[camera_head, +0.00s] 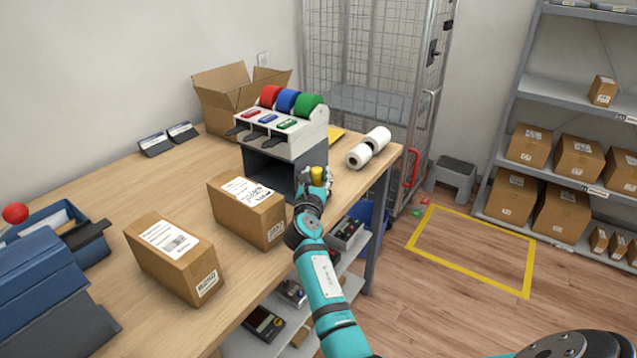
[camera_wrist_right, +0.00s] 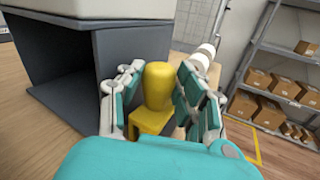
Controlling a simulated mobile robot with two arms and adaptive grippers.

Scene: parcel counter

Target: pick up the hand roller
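The hand roller, as far as I can tell the yellow piece with a rounded top (camera_head: 317,173), stands on the wooden table by the open front of the grey dispenser stand. In the right wrist view the yellow piece (camera_wrist_right: 159,88) is upright between the fingers. My right gripper (camera_head: 318,186) reaches over the table edge to it. Its fingers (camera_wrist_right: 160,92) are spread on both sides of the yellow piece, with a narrow gap showing on the left. Contact on the right side is hard to tell. My left gripper is not in view.
The dispenser stand (camera_head: 306,144) rises close behind the right gripper. Cartons (camera_head: 262,217) (camera_head: 168,268) stand to the left on the table (camera_head: 170,190). White rolls (camera_head: 366,149) lie to the right. A lower shelf (camera_head: 352,285) with several devices is under the table edge.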

